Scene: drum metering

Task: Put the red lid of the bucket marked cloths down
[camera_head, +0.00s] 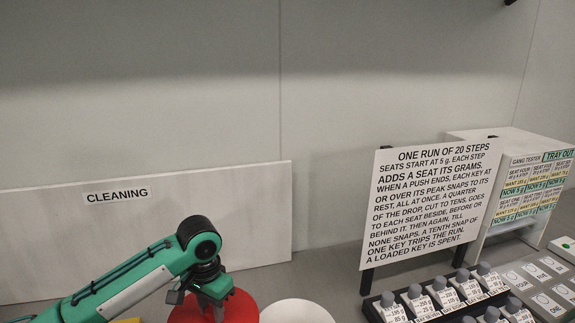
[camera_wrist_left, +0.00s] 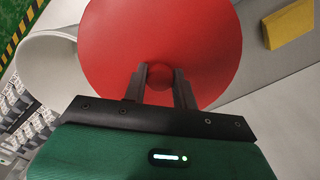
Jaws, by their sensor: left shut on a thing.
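The red lid (camera_head: 243,307) is a round red disc at the bottom of the head view. It fills the upper middle of the left wrist view (camera_wrist_left: 120,45), with a small red knob (camera_wrist_left: 159,76) at its centre. My left gripper (camera_head: 215,312) is over the lid and shut on its knob; the fingers (camera_wrist_left: 160,80) sit on either side of it. A pale round bucket (camera_wrist_left: 45,68) is beside the lid, and its white round top (camera_head: 298,311) shows right of the lid in the head view. No cloths marking is visible. What lies under the lid is hidden.
A board marked CLEANING (camera_head: 150,225) stands behind. A yellow block (camera_wrist_left: 288,24) lies beside the lid. A text sign (camera_head: 430,205), rows of grey-knobbed keys (camera_head: 440,296) and a white gang tester (camera_head: 510,190) stand at right.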

